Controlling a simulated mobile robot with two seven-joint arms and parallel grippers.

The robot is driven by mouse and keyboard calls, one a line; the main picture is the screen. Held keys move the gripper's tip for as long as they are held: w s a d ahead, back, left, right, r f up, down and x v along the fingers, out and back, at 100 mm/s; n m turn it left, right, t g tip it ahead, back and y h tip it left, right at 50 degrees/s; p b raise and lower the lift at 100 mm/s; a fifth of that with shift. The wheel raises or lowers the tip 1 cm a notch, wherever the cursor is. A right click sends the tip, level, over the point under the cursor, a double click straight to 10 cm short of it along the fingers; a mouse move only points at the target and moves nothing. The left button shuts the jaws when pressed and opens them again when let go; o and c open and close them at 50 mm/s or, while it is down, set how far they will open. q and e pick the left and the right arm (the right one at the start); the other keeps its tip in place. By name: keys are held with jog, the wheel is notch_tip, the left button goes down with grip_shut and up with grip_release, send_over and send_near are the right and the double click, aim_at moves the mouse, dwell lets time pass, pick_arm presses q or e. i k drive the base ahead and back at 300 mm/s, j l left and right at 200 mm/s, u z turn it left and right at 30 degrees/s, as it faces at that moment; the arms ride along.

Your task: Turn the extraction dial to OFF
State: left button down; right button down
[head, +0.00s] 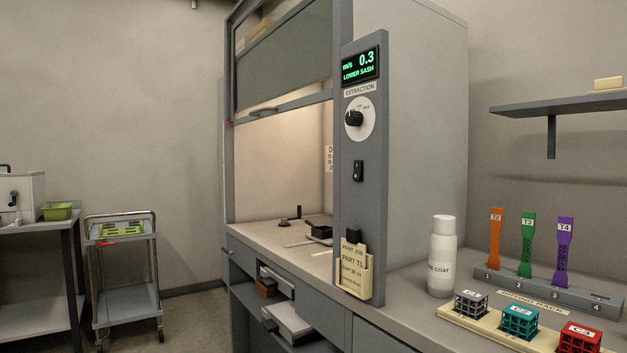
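The extraction dial (354,118) is a black knob on a round white plate, on the grey front post of the fume hood. The label EXTRACTION (359,89) sits above it. The marks around the knob are too small to read surely, and I cannot tell its setting. Above, a display (361,66) reads "m/s 0.3 LOWER SASH" in green. A black rocker switch (358,170) is below the dial. The hood sash (285,62) is raised. Neither of my grippers is in view.
The bench at right holds a white bottle (442,256), a rack (545,287) with orange, green and purple specimens, and a tray (487,331) of lattice cubes. A card holder (353,272) hangs low on the post. A trolley (124,270) stands at left, with open floor near it.

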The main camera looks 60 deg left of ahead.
aim_at(353, 118)
jog(key=u, duration=1.45)
